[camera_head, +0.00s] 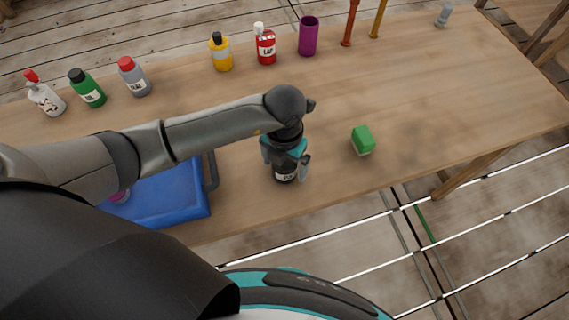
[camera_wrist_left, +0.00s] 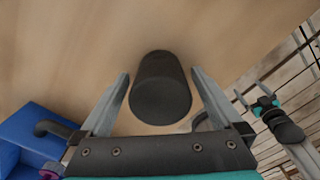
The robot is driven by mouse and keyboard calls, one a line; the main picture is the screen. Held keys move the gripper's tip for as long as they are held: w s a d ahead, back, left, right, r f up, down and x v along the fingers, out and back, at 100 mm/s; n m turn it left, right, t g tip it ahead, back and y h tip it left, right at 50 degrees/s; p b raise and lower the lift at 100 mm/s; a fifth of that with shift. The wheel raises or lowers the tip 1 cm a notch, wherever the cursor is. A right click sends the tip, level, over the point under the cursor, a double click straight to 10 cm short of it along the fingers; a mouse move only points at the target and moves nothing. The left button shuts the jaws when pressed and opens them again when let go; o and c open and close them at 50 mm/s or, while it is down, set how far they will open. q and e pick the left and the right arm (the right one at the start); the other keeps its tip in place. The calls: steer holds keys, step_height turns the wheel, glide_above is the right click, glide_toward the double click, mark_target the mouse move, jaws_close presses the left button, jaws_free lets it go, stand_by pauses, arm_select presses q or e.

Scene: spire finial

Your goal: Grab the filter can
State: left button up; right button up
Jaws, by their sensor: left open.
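The filter can is a dark, black cylinder (camera_head: 285,174) with a pale label, upright on the wooden table, partly covered by my gripper in the head view. In the left wrist view the can (camera_wrist_left: 160,90) shows its dark round top. My left gripper (camera_head: 286,160) is directly above the can, pointing down and open. In the left wrist view its fingers (camera_wrist_left: 160,75) lie on either side of the can with visible gaps; I cannot tell how far down they reach. What looks like my right gripper (camera_wrist_left: 253,94) is small at the right of the wrist view.
A blue tray (camera_head: 190,208) with a dark handle is left of the can. A green block (camera_head: 362,140) lies to the right. Several bottles, a purple cup (camera_head: 308,36) and orange posts stand along the back. The table's front edge is close; the right side is mostly clear.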

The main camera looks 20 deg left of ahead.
arm_select(q)
steer(key=c, duration=1.4)
